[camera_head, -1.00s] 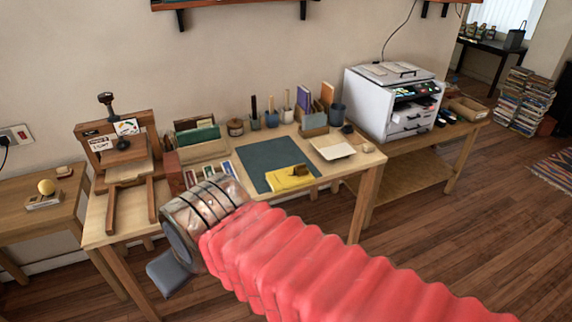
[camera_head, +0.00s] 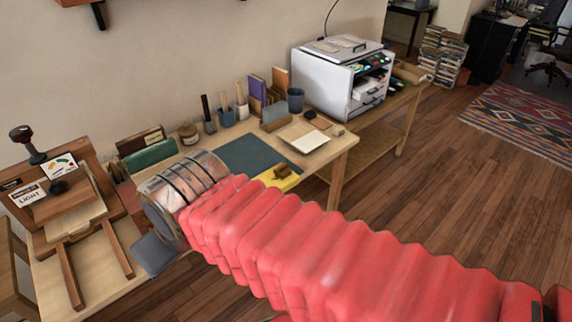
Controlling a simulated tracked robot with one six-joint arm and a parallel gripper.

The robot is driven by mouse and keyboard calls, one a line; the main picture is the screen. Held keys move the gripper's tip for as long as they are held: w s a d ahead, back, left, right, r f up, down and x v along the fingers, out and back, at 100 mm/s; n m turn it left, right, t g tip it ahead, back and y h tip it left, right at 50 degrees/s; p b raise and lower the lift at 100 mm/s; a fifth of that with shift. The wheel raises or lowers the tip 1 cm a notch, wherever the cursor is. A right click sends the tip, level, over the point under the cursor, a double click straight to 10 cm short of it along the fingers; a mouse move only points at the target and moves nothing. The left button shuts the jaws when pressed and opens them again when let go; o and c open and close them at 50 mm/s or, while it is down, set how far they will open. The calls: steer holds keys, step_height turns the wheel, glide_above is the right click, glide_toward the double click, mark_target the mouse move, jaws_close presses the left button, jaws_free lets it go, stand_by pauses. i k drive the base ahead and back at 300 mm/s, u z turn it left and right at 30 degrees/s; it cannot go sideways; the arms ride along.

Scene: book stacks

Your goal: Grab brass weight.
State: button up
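A small brownish-gold block (camera_head: 282,171), which may be the brass weight, sits on a yellow cloth or sheet (camera_head: 290,183) on the wooden work table (camera_head: 335,148). It is too small to be sure. My arm crosses the view from the lower right, its red sleeve covering part of the yellow sheet and the table's front edge. My gripper (camera_head: 157,253) shows only as a grey piece at the arm's end, left of the block and apart from it. Whether its fingers are open is hidden.
A dark green mat (camera_head: 248,155) lies beside the yellow sheet. Jars, brush pots and a card holder line the table's back. A wooden press (camera_head: 62,215) stands left, a white printer (camera_head: 342,78) right. Open wood floor (camera_head: 450,210) lies to the right.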

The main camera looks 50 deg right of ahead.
mark_target(282, 170)
steer(key=z, duration=0.5)
steer(key=i, duration=0.9)
steer(key=z, duration=0.55)
